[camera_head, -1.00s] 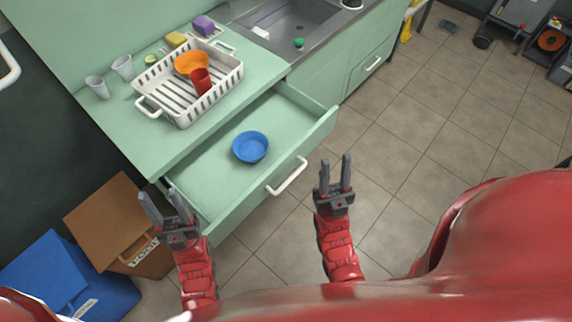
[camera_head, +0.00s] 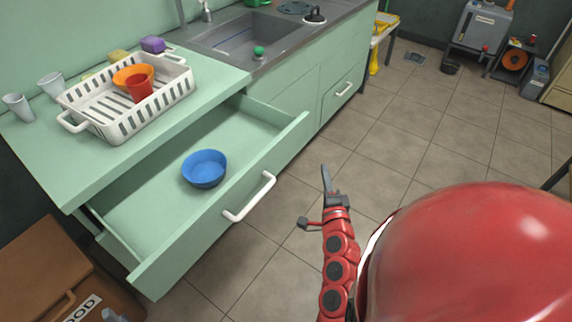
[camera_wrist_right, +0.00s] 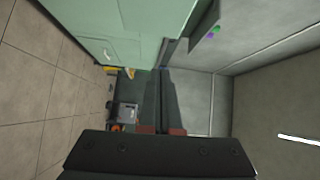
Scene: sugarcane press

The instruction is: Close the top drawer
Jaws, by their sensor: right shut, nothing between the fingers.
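The top drawer (camera_head: 215,225) of the green counter is pulled well out, with a white bar handle (camera_head: 249,197) on its front. A blue bowl (camera_head: 204,169) sits inside it. My right gripper (camera_head: 325,180) is shut and empty, to the right of the drawer front and apart from the handle. In the right wrist view its dark fingers (camera_wrist_right: 162,100) show close together, and the green cabinet side is at the upper left. Of my left gripper, at most a small grey piece shows at the bottom edge, by the brown bin; its jaws are hidden.
A white dish rack (camera_head: 125,100) with an orange bowl and red cup stands on the counter, beside grey cups (camera_head: 50,85). A sink (camera_head: 245,40) lies beyond. A brown bin (camera_head: 50,270) stands at lower left. The tiled floor right of the drawer is free.

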